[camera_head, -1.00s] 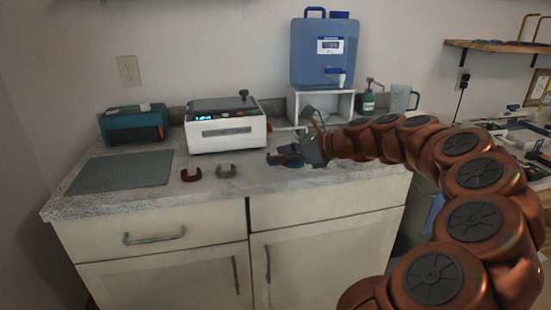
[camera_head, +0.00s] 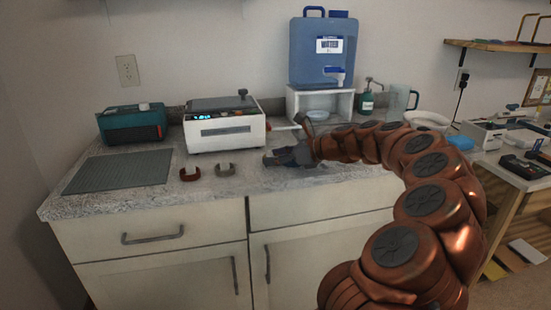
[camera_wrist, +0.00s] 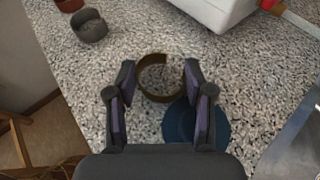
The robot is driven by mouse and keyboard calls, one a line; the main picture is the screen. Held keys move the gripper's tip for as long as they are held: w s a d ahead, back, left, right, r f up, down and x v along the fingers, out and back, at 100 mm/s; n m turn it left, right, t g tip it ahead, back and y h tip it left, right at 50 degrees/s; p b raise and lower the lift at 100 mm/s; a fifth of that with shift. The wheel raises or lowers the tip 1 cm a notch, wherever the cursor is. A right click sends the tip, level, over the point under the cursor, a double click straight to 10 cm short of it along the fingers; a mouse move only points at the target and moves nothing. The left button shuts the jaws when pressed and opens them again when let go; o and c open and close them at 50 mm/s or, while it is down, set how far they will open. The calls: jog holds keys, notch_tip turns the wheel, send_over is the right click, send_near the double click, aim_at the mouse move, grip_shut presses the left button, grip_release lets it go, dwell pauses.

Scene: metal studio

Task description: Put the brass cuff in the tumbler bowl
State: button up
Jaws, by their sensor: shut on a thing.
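The brass cuff (camera_wrist: 158,92) is an open ring between my fingertips in the wrist view. My gripper (camera_wrist: 161,78) is shut on its sides, low over the speckled counter. In the head view my gripper (camera_head: 290,156) is dark and small to the right of the grey cuff, and the brass cuff cannot be made out there. A wide pale bowl (camera_head: 428,121) stands at the right behind my arm, partly hidden. I cannot tell for sure whether it is the tumbler bowl. A round blue thing (camera_wrist: 180,122) lies by my right finger, partly hidden.
A red-brown cuff (camera_head: 190,174) and a grey cuff (camera_head: 225,170) lie near the counter's front edge. Behind them stand a white lidded machine (camera_head: 225,132) and a teal box (camera_head: 131,128). A blue water tank (camera_head: 323,55) sits on a white stand (camera_head: 292,105). A grey mat (camera_head: 117,173) is bare.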

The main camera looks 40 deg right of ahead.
jog(key=o, duration=1)
jog(key=shift+f, duration=0.1)
jog(key=v, duration=1.1)
jog(key=shift+w+p, duration=0.15)
jog(key=shift+p, duration=0.15)
jog(key=shift+s+d+r, duration=0.2)
jog(key=shift+s+r, duration=0.15)
jog(key=shift+s, duration=0.25)
